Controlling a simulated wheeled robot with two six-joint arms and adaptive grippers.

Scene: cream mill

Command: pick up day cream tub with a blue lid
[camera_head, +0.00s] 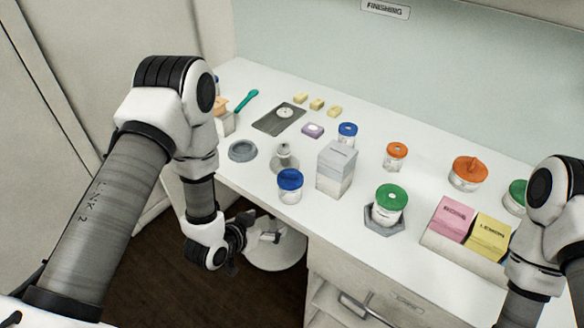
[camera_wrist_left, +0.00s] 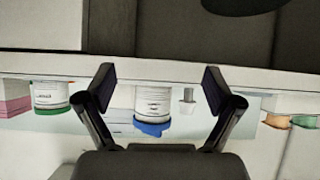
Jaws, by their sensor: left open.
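A clear tub with a blue lid (camera_head: 290,184) stands upright near the front edge of the white table. A smaller blue-lidded tub (camera_head: 347,131) stands farther back; I cannot read either label. My left gripper (camera_head: 256,231) hangs below table height, in front of and left of the nearer blue-lidded tub. In the left wrist view, which is upside down, the open left gripper (camera_wrist_left: 158,80) has nothing between its fingers, and a blue-lidded tub (camera_wrist_left: 154,105) shows beyond and between them, apart from them. My right arm shows at the right edge, its gripper out of view.
A grey-white box stack (camera_head: 336,168) stands right of the nearer tub. A green-lidded tub (camera_head: 389,205) sits on a grey holder. A grey knobbed piece (camera_head: 285,157) and a grey ring (camera_head: 242,151) lie left. Orange-lidded jars (camera_head: 396,154) and pink and yellow boxes (camera_head: 488,237) are right.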

